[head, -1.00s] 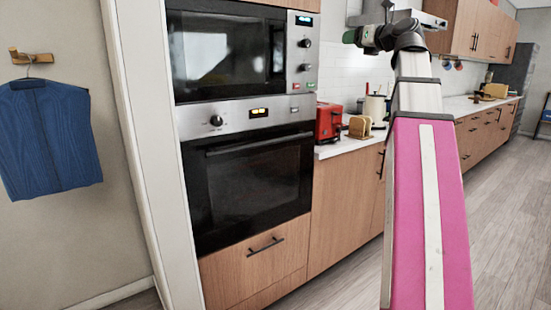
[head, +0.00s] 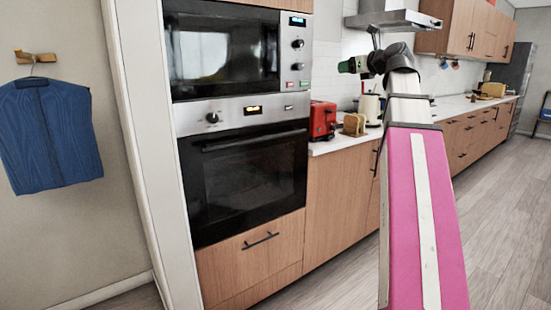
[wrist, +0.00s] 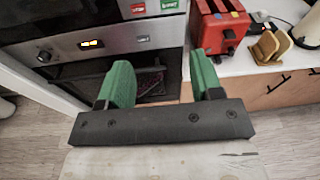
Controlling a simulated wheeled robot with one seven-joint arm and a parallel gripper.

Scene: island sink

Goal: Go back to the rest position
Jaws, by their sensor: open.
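My gripper (wrist: 160,85) shows in the wrist view with its two green fingers apart and nothing between them. It points toward the oven front (wrist: 100,45), with open air between the fingers and the oven. In the head view my gripper (head: 350,65) is small, at the end of my raised arm, in front of the white tiled wall. The pink and grey links of my arm fill the right of centre there.
The oven (head: 250,175) and microwave (head: 235,55) stand left of my arm. A red toaster (head: 322,120) and a wooden holder (head: 354,125) sit on the counter (head: 345,140). A range hood (head: 395,20) hangs behind. The floor (head: 490,230) at right is clear.

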